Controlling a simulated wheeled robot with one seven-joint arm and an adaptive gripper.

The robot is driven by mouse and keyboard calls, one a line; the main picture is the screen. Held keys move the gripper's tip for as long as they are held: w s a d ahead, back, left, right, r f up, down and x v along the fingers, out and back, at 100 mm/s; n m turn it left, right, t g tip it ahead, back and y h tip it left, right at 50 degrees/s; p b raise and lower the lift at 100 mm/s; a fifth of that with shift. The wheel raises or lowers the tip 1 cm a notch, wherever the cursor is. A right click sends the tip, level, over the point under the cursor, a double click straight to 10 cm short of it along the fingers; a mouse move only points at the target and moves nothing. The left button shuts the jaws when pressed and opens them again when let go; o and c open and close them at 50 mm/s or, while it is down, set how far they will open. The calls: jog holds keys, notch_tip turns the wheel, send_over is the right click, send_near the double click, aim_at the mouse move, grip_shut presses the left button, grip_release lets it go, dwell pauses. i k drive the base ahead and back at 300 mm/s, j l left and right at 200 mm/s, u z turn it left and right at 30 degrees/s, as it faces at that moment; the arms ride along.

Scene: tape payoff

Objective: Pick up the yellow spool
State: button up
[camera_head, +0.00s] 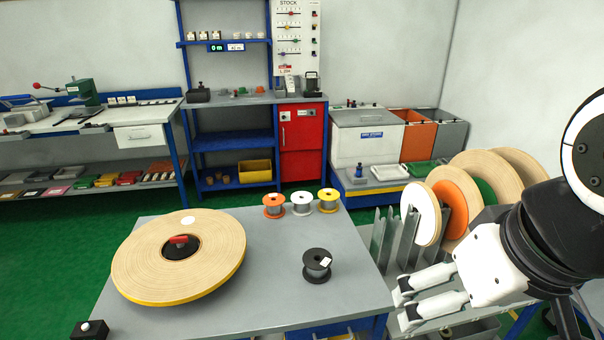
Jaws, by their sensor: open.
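The yellow spool (328,201) stands upright near the far right edge of the grey table (352,277). It has yellow flanges and a grey wound middle. A white spool (301,203) stands just left of it, and an orange spool (274,206) left of that. My gripper (402,306) is at the lower right, beside the table's right edge. Its two pale fingers point left and are apart, with nothing between them. It is well apart from the yellow spool, nearer to me and to the right.
A black spool (317,265) stands on the table's right half. A large tape roll (222,235) with a red knob fills the left half. A small black box (90,330) sits at the near left corner. A rack of upright discs (455,203) stands right of the table, close to my arm.

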aim_at(329, 200)
jog(key=u, duration=4.85)
jog(key=z, duration=3.6)
jog(key=i+l+z, duration=0.15)
jog(key=l+z, duration=0.2)
jog(key=i+l+z, duration=0.2)
jog(key=z, duration=0.15)
jog(key=i+l+z, duration=0.2)
jog(key=z, duration=0.15)
jog(key=l, duration=0.15)
